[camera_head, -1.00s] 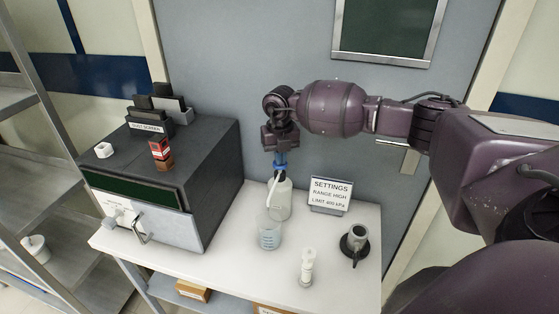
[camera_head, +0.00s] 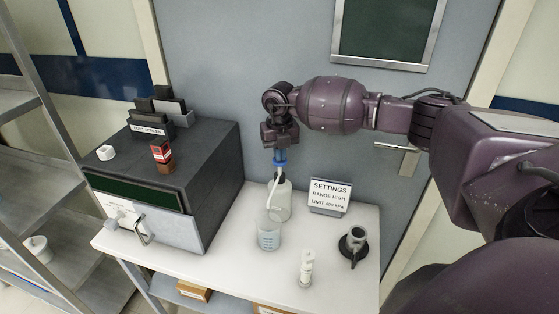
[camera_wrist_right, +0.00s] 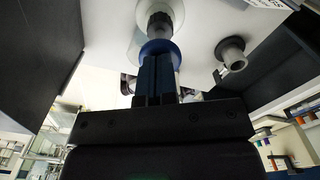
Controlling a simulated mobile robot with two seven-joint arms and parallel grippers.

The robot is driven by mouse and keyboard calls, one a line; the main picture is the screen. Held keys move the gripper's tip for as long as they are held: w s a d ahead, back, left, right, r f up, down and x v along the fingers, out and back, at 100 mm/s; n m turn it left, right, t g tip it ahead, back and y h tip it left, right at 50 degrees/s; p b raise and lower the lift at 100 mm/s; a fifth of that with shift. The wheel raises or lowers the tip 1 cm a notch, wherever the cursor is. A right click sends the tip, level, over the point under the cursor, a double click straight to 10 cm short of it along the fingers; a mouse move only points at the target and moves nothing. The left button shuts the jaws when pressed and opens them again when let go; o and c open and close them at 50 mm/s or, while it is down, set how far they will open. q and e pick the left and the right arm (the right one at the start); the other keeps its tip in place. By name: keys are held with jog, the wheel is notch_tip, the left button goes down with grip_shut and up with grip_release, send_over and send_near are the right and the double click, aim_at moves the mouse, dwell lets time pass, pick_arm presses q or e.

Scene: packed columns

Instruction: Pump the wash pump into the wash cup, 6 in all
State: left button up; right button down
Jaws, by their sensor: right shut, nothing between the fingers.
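The wash pump (camera_head: 280,195) is a pale, translucent bottle with a blue top and a thin white spout, upright on the white table. The wash cup (camera_head: 268,234) is a clear cup with bluish markings, in front of the bottle and under the spout's end. I cannot tell its liquid level. My right gripper (camera_head: 280,156) is above the bottle, pointing down, shut with nothing between its fingers, with its tips at the blue pump top. In the right wrist view, the shut fingers (camera_wrist_right: 157,76) overlap the blue top (camera_wrist_right: 158,48). My left gripper is not in view.
A dark oven-like box (camera_head: 215,165) stands left of the bottle. A settings sign (camera_head: 330,196) stands to the right. A small white bottle (camera_head: 306,268) and a dark round fitting (camera_head: 353,245) are at the front right. A grey door is behind.

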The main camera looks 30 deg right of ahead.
jog(key=shift+r+p, duration=0.7)
jog(key=shift+r, duration=0.65)
jog(key=shift+f, duration=0.35)
